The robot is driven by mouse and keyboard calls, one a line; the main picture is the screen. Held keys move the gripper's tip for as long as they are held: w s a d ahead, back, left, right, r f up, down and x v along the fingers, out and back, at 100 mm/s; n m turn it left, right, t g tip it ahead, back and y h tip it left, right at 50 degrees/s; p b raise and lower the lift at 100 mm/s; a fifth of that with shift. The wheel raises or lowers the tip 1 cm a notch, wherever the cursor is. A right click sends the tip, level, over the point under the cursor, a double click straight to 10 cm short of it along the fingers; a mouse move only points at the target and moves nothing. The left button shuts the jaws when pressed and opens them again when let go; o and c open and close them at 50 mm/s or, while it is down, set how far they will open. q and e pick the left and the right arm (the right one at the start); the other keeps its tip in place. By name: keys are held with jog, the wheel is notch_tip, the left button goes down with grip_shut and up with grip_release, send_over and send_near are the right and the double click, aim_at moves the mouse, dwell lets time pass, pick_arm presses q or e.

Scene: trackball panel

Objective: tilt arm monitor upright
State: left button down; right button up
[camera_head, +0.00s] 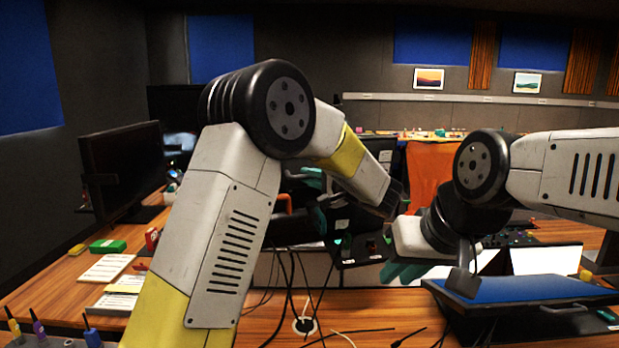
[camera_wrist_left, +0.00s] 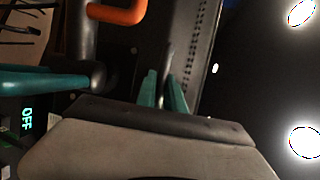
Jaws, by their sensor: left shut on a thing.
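A dark panel, which looks like the arm monitor (camera_head: 345,218), stands behind my left forearm in the head view, partly covered by it. In the left wrist view a large dark face with a dotted edge (camera_wrist_left: 212,60) fills the right side; its tilt is hard to judge. My left gripper (camera_head: 319,212) is beside the panel, partly hidden. In the left wrist view its teal fingers (camera_wrist_left: 164,92) are shut on a thin dark part at the panel's edge. My right gripper (camera_head: 400,270) hangs above the desk with teal fingers pointing down-left; its opening is unclear.
An orange handle (camera_wrist_left: 118,13) is close to the left fingers. A lit "OFF" display (camera_wrist_left: 27,119) is at lower left. A blue-topped panel (camera_head: 535,290) lies below my right arm. Loose cables (camera_head: 300,300) cross the desk. Another monitor (camera_head: 122,170) stands at left.

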dwell(0.6)
pick_arm(q)
jog(key=shift+w+a+r, duration=0.1)
jog(key=shift+w+a, duration=0.1)
jog(key=shift+w, duration=0.5)
jog(key=c, duration=1.5)
grip_release()
jog(key=shift+o, duration=0.2)
jog(key=shift+s, duration=0.1)
jog(key=v, duration=0.7)
jog(key=shift+s+d, duration=0.25)
jog(key=shift+s, duration=0.1)
